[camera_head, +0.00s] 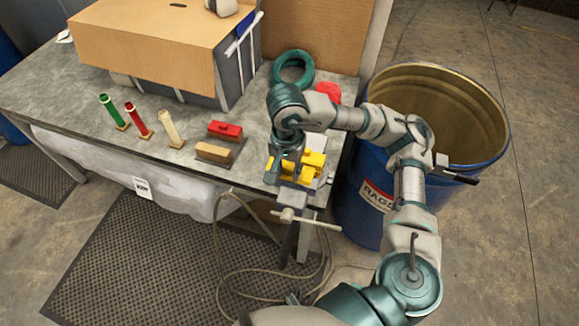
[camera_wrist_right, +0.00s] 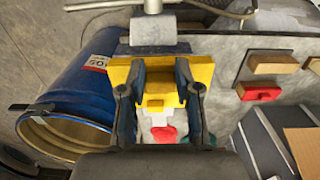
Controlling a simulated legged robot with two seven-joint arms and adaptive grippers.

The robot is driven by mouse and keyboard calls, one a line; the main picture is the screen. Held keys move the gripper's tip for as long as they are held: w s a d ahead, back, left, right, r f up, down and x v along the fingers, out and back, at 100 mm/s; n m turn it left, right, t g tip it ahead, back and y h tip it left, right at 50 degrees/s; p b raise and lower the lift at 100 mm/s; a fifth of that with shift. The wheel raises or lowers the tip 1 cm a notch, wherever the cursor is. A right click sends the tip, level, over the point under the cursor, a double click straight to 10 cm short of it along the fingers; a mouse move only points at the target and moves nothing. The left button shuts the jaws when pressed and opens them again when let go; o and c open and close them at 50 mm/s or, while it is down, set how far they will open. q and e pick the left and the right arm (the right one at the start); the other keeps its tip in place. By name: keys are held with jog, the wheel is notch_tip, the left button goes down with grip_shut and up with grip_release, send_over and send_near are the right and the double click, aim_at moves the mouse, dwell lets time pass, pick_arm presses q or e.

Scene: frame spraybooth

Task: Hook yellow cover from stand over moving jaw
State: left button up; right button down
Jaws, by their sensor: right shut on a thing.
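A yellow cover (camera_wrist_right: 203,73) sits between the fingers of my right gripper (camera_wrist_right: 158,78), which is shut on it; the gripper also shows in the head view (camera_head: 288,165). The cover is at the vise, beside the grey moving jaw (camera_wrist_right: 153,30) in the wrist view. I cannot tell whether it touches or hooks over that jaw. In the head view yellow parts (camera_head: 314,159) show on the vise (camera_head: 303,183) at the bench's front right corner; the gripper partly hides them. I cannot pick out the cover's stand. My left gripper is not in view.
A blue barrel (camera_head: 352,222) stands right of the bench (camera_head: 62,84). Red (camera_head: 226,129) and tan (camera_head: 213,151) blocks lie left of the vise. Green, red and cream tubes stand farther left. A cardboard box (camera_head: 150,45) is behind. The vise handle (camera_head: 305,220) sticks out in front.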

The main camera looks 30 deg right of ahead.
jog(key=shift+d, duration=0.35)
jog(key=shift+d+f, duration=0.1)
jog(key=shift+d, duration=0.3)
jog(key=shift+d+f, duration=0.15)
jog(key=shift+d, duration=0.65)
jog(key=shift+a, duration=0.5)
jog(key=shift+d, duration=0.8)
jog(key=shift+a+f+b, duration=0.25)
jog(key=shift+a+b, duration=0.2)
jog(key=shift+a, duration=0.1)
jog(key=shift+a+f, duration=0.15)
jog(key=shift+a, duration=0.05)
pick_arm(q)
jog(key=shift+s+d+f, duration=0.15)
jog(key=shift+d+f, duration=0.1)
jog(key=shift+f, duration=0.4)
pick_arm(e)
jog(key=shift+f, duration=0.1)
